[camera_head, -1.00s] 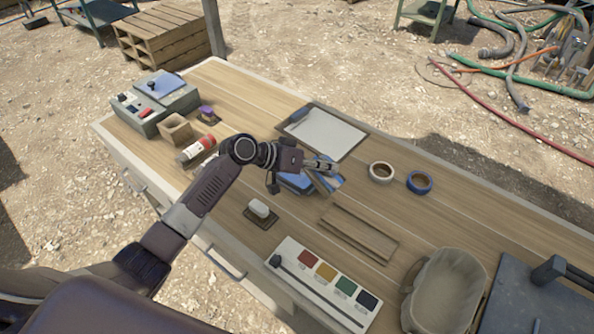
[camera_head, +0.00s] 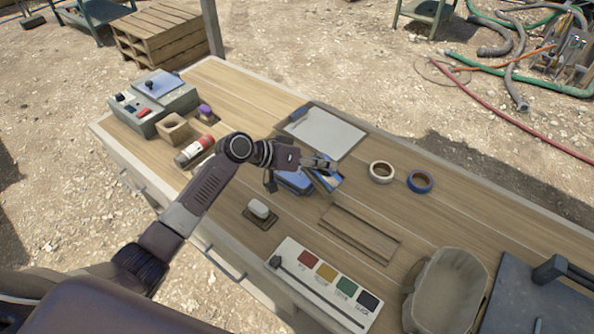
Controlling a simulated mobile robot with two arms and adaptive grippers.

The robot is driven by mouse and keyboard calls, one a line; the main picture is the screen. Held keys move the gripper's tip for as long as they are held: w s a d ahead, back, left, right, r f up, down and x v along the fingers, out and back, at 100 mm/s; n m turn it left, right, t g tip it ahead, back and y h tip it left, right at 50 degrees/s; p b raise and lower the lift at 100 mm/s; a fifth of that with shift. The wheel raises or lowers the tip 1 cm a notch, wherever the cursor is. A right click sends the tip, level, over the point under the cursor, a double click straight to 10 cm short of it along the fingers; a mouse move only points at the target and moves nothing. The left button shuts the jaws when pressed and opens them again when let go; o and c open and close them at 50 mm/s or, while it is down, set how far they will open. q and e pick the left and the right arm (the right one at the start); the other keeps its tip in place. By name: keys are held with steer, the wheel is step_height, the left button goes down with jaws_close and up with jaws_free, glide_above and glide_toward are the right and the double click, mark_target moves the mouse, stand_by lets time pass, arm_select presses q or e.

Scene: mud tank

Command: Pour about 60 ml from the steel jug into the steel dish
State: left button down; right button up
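I see neither the steel jug nor the steel dish in the head view. My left arm reaches in from the left over the wooden worktable (camera_head: 245,95). My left gripper (camera_head: 322,164) is above a blue box (camera_head: 295,183) and a flat blue-and-tan item (camera_head: 325,187), which it partly hides. Its fingers are too small to tell whether they are open or shut, and I see no jug at them. My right gripper is out of view.
A clipboard (camera_head: 325,133), tape rolls (camera_head: 381,172) (camera_head: 420,181), an empty wooden tray (camera_head: 390,255) and a colour-patch board (camera_head: 318,290) lie on the table. A control box (camera_head: 170,105) and red-white cylinder (camera_head: 193,152) stand left.

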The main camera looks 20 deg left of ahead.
arm_select(q)
steer(key=shift+w+a+r, duration=0.15)
steer(key=shift+r, duration=0.05)
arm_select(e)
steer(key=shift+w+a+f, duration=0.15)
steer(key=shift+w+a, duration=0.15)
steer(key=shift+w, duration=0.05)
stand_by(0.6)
arm_select(q)
steer(key=shift+a+r, duration=0.1)
steer(key=shift+a, duration=0.15)
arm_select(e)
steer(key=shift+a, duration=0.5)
arm_select(q)
steer(key=shift+w, duration=0.1)
